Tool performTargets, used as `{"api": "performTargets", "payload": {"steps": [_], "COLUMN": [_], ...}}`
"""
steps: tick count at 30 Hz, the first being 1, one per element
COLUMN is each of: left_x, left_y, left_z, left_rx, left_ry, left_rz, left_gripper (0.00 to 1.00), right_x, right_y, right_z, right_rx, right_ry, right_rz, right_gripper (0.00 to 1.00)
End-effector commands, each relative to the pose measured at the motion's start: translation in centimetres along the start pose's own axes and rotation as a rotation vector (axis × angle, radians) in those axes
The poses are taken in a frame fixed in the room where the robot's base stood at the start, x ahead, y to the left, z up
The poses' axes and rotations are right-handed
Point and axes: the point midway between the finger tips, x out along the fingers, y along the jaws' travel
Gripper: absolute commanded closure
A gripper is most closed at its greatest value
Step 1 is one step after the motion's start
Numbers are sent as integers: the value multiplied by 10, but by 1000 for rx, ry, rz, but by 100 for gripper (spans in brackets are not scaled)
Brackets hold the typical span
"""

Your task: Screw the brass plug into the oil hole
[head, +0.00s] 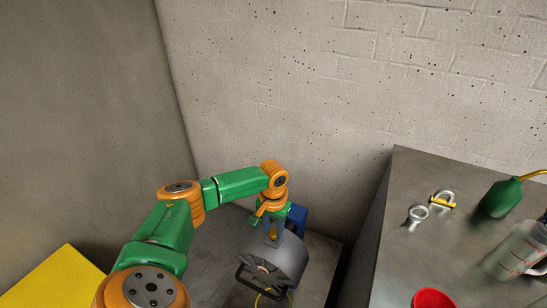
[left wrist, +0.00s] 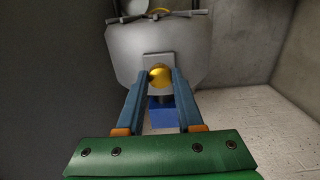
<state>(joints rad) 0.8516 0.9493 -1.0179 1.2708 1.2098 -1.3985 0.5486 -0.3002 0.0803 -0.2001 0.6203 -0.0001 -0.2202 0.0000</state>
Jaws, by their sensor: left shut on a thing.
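The brass plug (left wrist: 160,75) shows as a round golden head between my left gripper's blue-grey fingertips (left wrist: 160,80) in the left wrist view. The fingers are shut on it. Behind it is a pale square pad on the grey rounded housing (left wrist: 122,48). The oil hole itself is hidden behind the plug, and I cannot tell how deep the plug sits. In the head view my left gripper (head: 272,229) points down over the top of the grey housing (head: 283,258), with a bit of brass at its tips. My right gripper is not in view.
A metal bench (head: 395,255) at the right carries a green oil can (head: 500,198), a clear jug (head: 514,250), a red cup (head: 432,299), a metal ring (head: 418,213) and a shackle (head: 441,199). A blue block (head: 299,214) stands behind the housing. A yellow surface (head: 55,280) is lower left.

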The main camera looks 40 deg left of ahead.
Motion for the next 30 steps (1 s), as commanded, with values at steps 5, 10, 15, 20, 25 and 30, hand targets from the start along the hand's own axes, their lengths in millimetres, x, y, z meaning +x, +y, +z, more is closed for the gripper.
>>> {"api": "performTargets", "payload": {"steps": [5, 10, 15, 20, 25, 30], "left_x": [-12, -18, -7, -1, 0, -3], "left_y": [1, 3, 3, 2, 1, 3], "left_z": [2, 3, 2, 0, 0, 0], "left_rx": [-125, -802, -1431, -1606, -1604, -2008], "left_ry": [-7, -12, -8, -2, 0, -9], "left_rz": [0, 1, 0, 0, 0, 1], "left_gripper": [100, 100, 100, 100, 100, 100], "right_x": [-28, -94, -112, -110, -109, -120], "right_y": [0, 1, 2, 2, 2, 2], "right_z": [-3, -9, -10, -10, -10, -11], "right_rx": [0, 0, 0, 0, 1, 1], "right_ry": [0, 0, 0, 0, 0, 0], "right_rz": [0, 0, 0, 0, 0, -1], "right_gripper": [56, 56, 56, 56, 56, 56]}}
